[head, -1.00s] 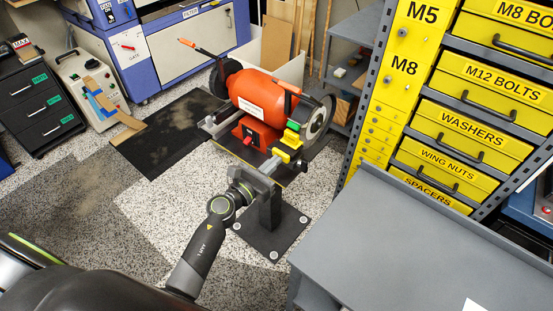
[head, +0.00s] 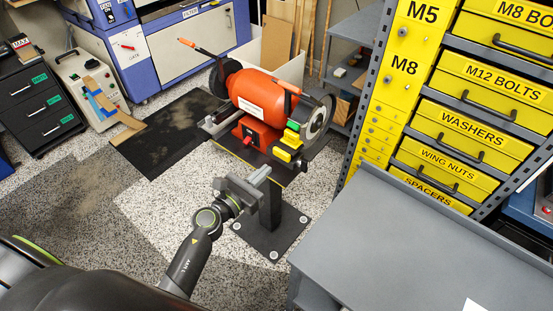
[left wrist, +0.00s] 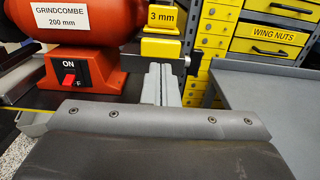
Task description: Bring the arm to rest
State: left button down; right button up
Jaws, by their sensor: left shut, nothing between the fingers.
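My left gripper (head: 262,173) is shut and empty in front of the orange bench grinder (head: 262,95), short of its yellow blocks (head: 288,147). In the left wrist view its two grey fingers (left wrist: 160,84) are together, pointing toward a yellow block labelled 3 mm (left wrist: 162,18). The grinder (left wrist: 85,22) is at left there, with a red switch (left wrist: 70,78) marked ON. My right gripper is in neither view.
The grinder stands on a dark stand with a base plate (head: 262,243) on speckled floor. A grey table (head: 420,250) is at lower right. A rack of yellow drawers (head: 450,175) stands behind it. A dark mat (head: 170,130) lies left of the grinder.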

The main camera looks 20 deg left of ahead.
pick_arm(q)
jog(key=shift+s+a, duration=0.2)
jog(key=shift+s, duration=0.4)
jog(key=s+a+f+n+g+y, duration=0.25)
jog(key=s+f+n, duration=0.25)
jog(key=f+n, duration=0.4)
jog(key=s+a+f+n+g+y, duration=0.2)
jog(key=s+a+f+n, duration=0.2)
jog(key=f+n, duration=0.5)
jog(key=s+a+f+n+g+y, duration=0.25)
jog(key=s+f+n, duration=0.3)
jog(key=f, duration=0.65)
jog(key=s+f+n+g, duration=0.3)
jog(key=s+f+n, duration=0.2)
jog(key=s, duration=0.4)
jog(key=s+f+n+g, duration=0.3)
jog(key=s+f+n, duration=0.2)
jog(key=s, duration=0.5)
jog(key=s+f+n+g, duration=0.2)
jog(key=s+f+n, duration=0.3)
jog(key=s+n, duration=0.2)
jog(key=shift+s+a+g, duration=0.4)
jog(key=shift+s+a, duration=0.05)
jog(key=shift+s, duration=0.8)
